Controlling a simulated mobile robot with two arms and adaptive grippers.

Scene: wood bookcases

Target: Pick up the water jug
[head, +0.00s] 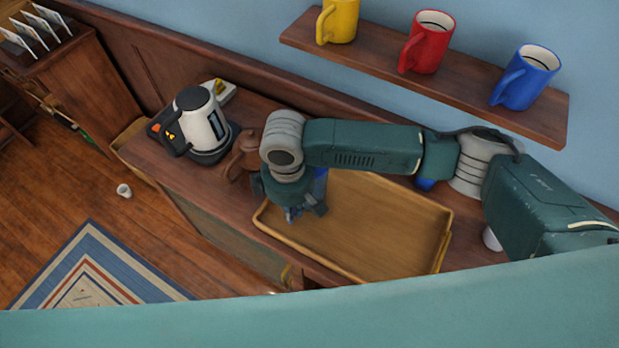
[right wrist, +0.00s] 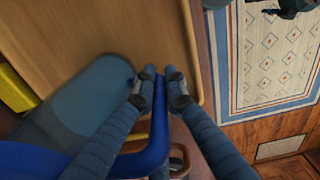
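My right gripper (head: 296,205) points down over the left part of a wooden tray (head: 375,228). In the right wrist view its fingertips (right wrist: 161,88) are close together on both sides of a blue bar (right wrist: 158,125), seemingly the water jug's handle, and look shut on it. The handle bends left at the bottom of that view. A blue piece (head: 320,183) shows beside the gripper in the head view. The jug's body is mostly hidden by my arm, and I cannot tell whether it is lifted. My left gripper is not in view.
A white and black kettle (head: 203,122) and a brown pot (head: 243,156) stand left of the tray. Yellow, red (head: 427,42) and blue mugs stand on a wall shelf (head: 385,62) above. A white cup (head: 124,190) is on the floor near a rug (head: 88,268).

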